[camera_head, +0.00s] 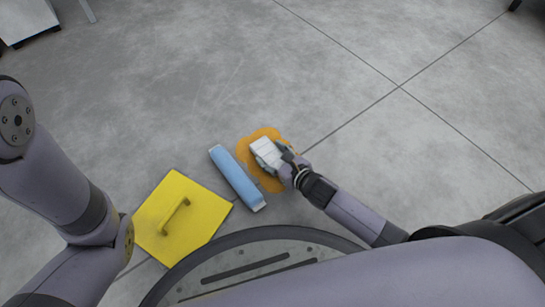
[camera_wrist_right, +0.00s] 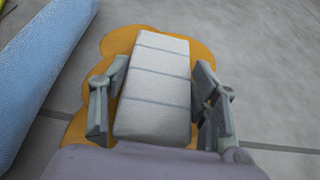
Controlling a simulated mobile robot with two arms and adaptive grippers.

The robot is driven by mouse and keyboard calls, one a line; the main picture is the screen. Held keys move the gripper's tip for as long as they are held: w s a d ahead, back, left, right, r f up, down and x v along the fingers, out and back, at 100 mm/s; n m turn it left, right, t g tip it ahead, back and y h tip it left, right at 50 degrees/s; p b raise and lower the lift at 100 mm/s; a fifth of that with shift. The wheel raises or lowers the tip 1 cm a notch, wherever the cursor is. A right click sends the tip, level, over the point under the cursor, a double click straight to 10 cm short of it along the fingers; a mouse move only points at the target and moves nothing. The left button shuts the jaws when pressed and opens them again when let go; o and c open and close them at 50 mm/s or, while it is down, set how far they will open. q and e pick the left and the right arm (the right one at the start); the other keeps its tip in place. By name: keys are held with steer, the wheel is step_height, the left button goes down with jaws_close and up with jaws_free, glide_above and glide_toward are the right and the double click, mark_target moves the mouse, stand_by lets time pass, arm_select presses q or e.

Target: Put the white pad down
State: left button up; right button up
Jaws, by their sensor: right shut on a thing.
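The white pad (camera_head: 265,152) is a pale block with thin grey lines across it. In the right wrist view the pad (camera_wrist_right: 155,85) lies between the two fingers of my right gripper (camera_wrist_right: 157,105), which is shut on it. In the head view my right gripper (camera_head: 281,162) and the pad are over an orange puddle (camera_head: 245,151) on the floor. I cannot tell whether the pad touches the floor. My left arm comes in from the left in the head view, but its gripper is out of view.
A blue roll (camera_head: 237,178) lies just left of the puddle. A yellow square with a raised handle (camera_head: 182,222) lies further left. A white cabinet (camera_head: 27,18) is at the far left. The grey floor beyond and to the right is clear.

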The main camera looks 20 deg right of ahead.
steer(key=o, duration=0.6)
steer(key=shift+c, duration=0.2)
steer(key=o, duration=0.5)
steer(key=shift+c, duration=0.2)
steer(key=shift+r, duration=0.2)
steer(key=p+v, duration=0.6)
steer(key=v, duration=0.4)
steer(key=shift+s+r+p, duration=0.1)
steer(key=shift+s+p, duration=0.1)
steer(key=shift+p, duration=0.1)
steer(key=shift+v, duration=0.75)
steer(key=shift+s+d, duration=0.1)
